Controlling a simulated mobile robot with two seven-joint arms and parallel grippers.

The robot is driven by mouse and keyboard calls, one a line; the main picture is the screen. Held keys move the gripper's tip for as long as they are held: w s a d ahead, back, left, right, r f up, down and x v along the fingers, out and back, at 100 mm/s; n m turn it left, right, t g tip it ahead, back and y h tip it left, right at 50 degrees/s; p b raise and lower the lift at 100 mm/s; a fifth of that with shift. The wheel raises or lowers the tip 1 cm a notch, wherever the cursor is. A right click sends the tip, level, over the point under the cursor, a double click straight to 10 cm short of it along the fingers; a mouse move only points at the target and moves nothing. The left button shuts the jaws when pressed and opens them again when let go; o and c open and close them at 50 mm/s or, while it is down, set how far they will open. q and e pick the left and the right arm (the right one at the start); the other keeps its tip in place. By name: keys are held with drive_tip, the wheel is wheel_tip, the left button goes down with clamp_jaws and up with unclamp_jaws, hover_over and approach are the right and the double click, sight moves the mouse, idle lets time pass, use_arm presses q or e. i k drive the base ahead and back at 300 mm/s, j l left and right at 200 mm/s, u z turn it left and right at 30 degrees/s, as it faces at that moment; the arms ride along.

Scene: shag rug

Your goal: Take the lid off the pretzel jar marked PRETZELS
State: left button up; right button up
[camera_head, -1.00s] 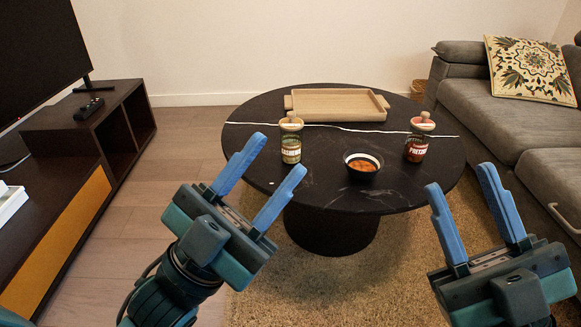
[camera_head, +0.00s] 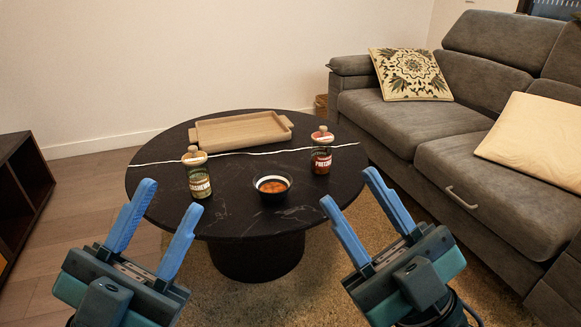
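The pretzel jar (camera_head: 321,157) stands upright on the right side of the round black table (camera_head: 255,223). It has a red label with partly legible lettering, and its lid (camera_head: 322,136) with a wooden knob is on top. A second jar (camera_head: 197,178), with a green label and a similar knobbed lid, stands on the left part of the table. My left gripper (camera_head: 170,222) is open and empty in front of the table's left side. My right gripper (camera_head: 349,188) is open and empty, in front of and below the pretzel jar in the picture, apart from it.
A dark bowl (camera_head: 272,193) with orange-brown contents sits between the jars, near the front. A wooden tray (camera_head: 241,132) lies at the table's back. A grey sofa (camera_head: 420,125) with cushions stands to the right. A dark cabinet (camera_head: 22,190) is at the left.

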sight(322, 137)
drive_tip(key=l+u, duration=0.5)
drive_tip(key=l, duration=1.35)
drive_tip(key=k, duration=0.05)
